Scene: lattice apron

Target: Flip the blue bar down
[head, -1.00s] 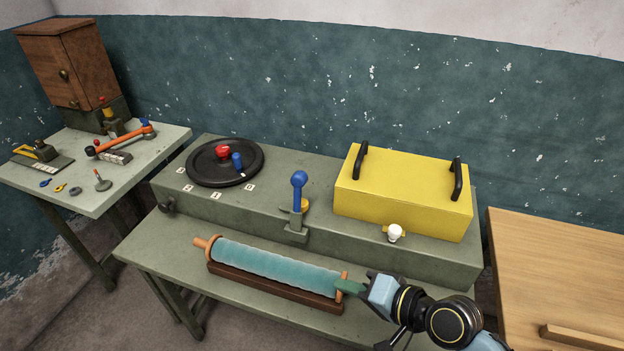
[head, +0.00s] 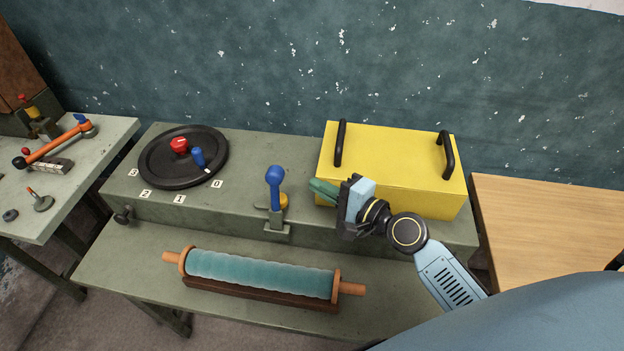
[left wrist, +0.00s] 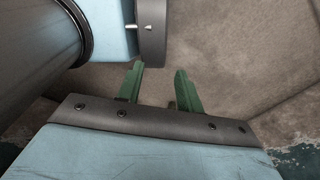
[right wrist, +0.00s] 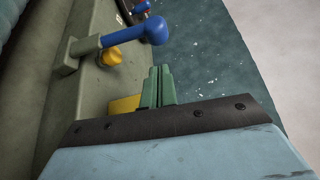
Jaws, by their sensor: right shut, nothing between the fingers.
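The blue bar (head: 274,190) is a short lever with a round knob on top. It stands upright in a grey bracket (head: 277,228) on the front of the grey-green bench box, with a yellow-orange piece beside it. In the right wrist view the blue bar (right wrist: 130,35) lies beyond the fingertips. My right gripper (head: 318,187) is shut and empty, to the right of the bar and apart from it, in front of the yellow box. My left gripper (left wrist: 158,80) is out of the head view. Its green fingers are apart with nothing between them.
The yellow box (head: 390,165) with black handles stands behind my right gripper. A black dial (head: 160,172) with red and blue knobs is to the left. A teal roller (head: 260,275) lies in front on the bench. A wooden table (head: 550,225) is at the right.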

